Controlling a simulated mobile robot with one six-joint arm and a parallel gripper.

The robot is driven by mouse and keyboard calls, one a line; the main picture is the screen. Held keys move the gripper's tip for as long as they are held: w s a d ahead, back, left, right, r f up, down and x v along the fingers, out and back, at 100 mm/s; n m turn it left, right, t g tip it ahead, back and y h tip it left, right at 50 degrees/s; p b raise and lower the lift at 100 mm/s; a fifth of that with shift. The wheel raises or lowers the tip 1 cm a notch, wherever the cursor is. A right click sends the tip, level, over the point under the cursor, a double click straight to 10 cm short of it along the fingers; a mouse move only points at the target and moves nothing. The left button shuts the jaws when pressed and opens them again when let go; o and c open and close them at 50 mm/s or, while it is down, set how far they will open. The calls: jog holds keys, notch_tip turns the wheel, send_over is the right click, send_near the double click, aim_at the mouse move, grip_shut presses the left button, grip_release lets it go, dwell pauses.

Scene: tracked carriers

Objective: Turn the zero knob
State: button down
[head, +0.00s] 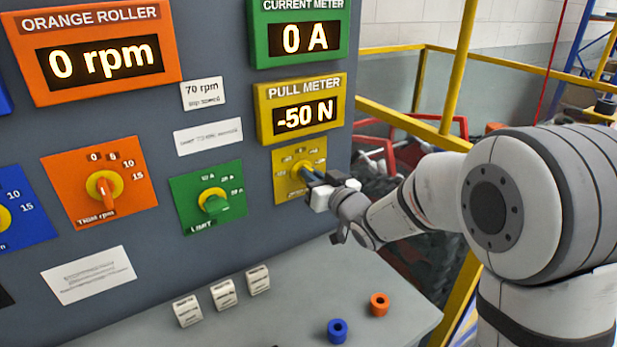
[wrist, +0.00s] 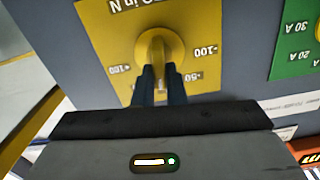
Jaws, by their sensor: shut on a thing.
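The zero knob is a yellow knob (wrist: 158,50) on a yellow plate marked in N, with -100, -50 and +100 printed around it in the wrist view, which looks upside down. In the head view its yellow plate (head: 286,158) sits at the right edge of the grey panel, below the pull meter (head: 300,108), which reads -50 N. My gripper (head: 312,176) reaches it from the right. In the wrist view the two dark fingers (wrist: 158,72) are shut on the knob's grip, which they partly hide.
On the ledge below stand several white tags, a blue ring (head: 338,330) and an orange ring (head: 380,304). Yellow railings (head: 440,132) are behind my arm.

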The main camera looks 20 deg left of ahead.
jog(key=shift+w+d+f+m+b, duration=0.1)
jog(key=shift+m, duration=0.95)
jog(key=shift+d+f+m+b, duration=0.1)
jog(key=shift+d+f+m, duration=0.05)
jog(key=shift+m, duration=0.95)
jog(key=shift+w+d+f+m+b, duration=0.1)
jog(key=shift+m, duration=0.95)
jog(key=c, duration=1.5)
grip_release()
jog(key=shift+r, duration=0.1)
jog(key=shift+s+r, duration=0.1)
jog(key=shift+d, duration=0.1)
jog(key=b+v, duration=0.1)
jog(key=v, duration=0.6)
jog(key=shift+s+d, duration=0.25)
jog(key=shift+s, duration=0.05)
